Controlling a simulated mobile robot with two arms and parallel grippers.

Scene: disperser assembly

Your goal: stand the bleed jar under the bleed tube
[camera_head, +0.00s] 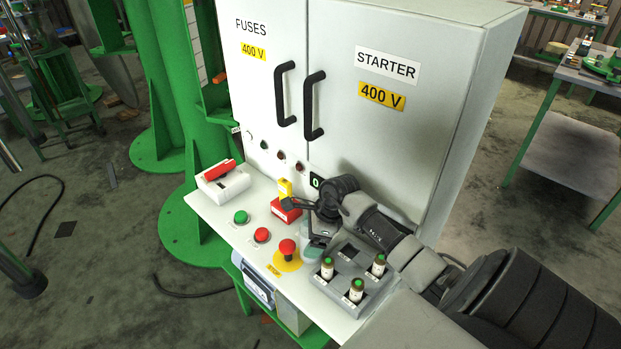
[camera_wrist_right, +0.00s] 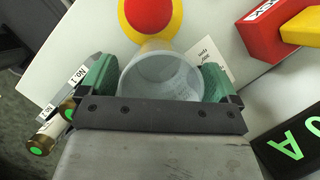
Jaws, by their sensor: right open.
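The bleed jar, a clear round cup (camera_wrist_right: 160,75), stands on the pale desk panel between the two green finger pads of my right gripper (camera_wrist_right: 155,86) in the wrist view. The pads are on either side of it, very close; I cannot tell whether they touch it. The jaws are open. I cannot make out the bleed tube in either view. My left gripper is not in view.
The desk (camera_head: 215,205) carries a red emergency stop (camera_head: 287,248), green and red push buttons, a red block with a yellow key (camera_head: 285,205), and a grey rack (camera_head: 350,270) with several green-topped vials. The tall cabinet (camera_head: 400,130) stands close behind my right arm.

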